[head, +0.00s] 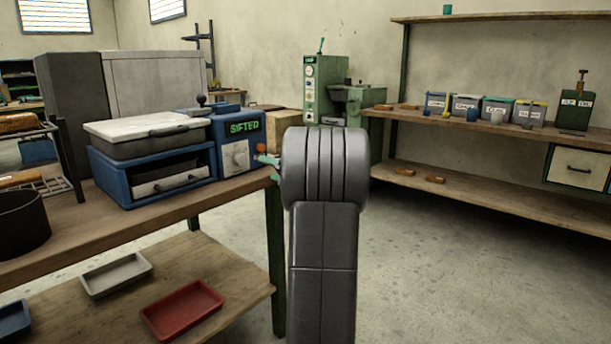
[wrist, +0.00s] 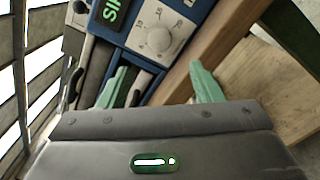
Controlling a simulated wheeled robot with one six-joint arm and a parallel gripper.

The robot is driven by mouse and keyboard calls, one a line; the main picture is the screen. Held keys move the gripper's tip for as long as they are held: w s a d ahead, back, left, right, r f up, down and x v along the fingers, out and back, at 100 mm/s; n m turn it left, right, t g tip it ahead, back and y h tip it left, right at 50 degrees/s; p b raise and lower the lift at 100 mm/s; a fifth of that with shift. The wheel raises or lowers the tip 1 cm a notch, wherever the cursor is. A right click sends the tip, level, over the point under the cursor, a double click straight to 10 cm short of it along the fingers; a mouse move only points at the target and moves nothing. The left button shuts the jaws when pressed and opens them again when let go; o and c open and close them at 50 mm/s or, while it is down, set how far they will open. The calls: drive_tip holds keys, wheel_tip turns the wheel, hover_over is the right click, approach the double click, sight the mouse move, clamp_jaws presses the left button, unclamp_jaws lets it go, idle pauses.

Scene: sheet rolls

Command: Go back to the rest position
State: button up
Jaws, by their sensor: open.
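My gripper (wrist: 160,84) shows in the wrist view as two green fingers standing wide apart, open, with nothing between them. In the head view my gripper (head: 270,168) is mostly hidden behind my dark arm; only bits of green finger show at the arm's left, near the table's right end. The blue machine marked SIFTED (head: 238,145) stands on the wooden table (head: 90,235), just left of my gripper. Its dial (wrist: 158,40) shows ahead of the fingers in the wrist view, turned on its side. I cannot tell whether a finger touches the machine.
A red tray (head: 183,308) and a grey tray (head: 117,274) lie on the table's lower shelf. A dark round container (head: 22,222) stands at the table's left. A green machine (head: 325,92) and a shelf unit (head: 450,185) stand behind. The floor (head: 440,275) at right is clear.

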sight(244, 160)
drive_tip(key=b+x, duration=0.2)
drive_tip(key=x, duration=0.9)
drive_tip(key=shift+w+a, duration=0.3)
drive_tip(key=shift+s+d, duration=0.1)
